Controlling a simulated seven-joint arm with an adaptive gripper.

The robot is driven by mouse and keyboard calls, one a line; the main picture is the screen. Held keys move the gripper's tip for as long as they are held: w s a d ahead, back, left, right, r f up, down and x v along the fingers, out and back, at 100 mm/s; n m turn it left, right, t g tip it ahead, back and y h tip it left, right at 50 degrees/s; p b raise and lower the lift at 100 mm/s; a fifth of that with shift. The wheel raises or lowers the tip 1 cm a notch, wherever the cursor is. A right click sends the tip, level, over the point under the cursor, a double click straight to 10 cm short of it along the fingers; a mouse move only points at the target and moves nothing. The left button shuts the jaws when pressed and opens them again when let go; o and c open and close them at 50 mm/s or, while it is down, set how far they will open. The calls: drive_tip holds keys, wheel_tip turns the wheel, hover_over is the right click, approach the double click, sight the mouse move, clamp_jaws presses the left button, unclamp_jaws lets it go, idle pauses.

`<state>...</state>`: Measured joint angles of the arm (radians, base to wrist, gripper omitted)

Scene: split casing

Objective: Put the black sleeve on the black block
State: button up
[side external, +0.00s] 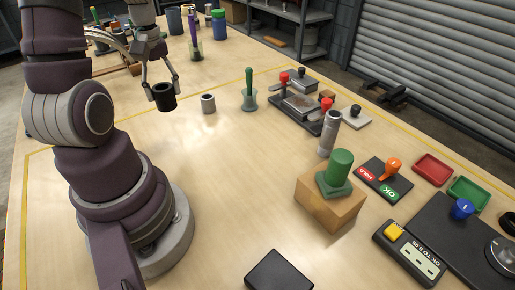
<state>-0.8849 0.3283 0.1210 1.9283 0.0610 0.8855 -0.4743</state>
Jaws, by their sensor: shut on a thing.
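The black sleeve (164,99) is a short hollow cylinder in the side external view, at the upper left of the work area. My gripper (163,88) is shut on it, with fingers on its sides, and holds it upright, seemingly above the table. The black block (279,274) lies on the table at the bottom centre, partly cut off by the picture's edge. Its top looks flat and bare. The sleeve is far from the block.
A grey cup-like ring (208,103) and a green-handled tool (249,90) stand right of my gripper. A wooden block (330,203) bears a green cylinder (339,170). Control panels and trays lie at the right. The table's middle is clear.

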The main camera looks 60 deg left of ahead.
drive_tip(key=w+d+r+m, duration=0.1)
drive_tip(key=w+d+m, duration=0.3)
drive_tip(key=w+d, duration=0.45)
drive_tip(key=m, duration=1.2)
hover_over(279, 281)
wheel_tip(279, 281, down, 8)
drive_tip(key=shift+r, duration=0.25)
drive_tip(key=shift+f, duration=0.1)
drive_tip(key=o, duration=1.2)
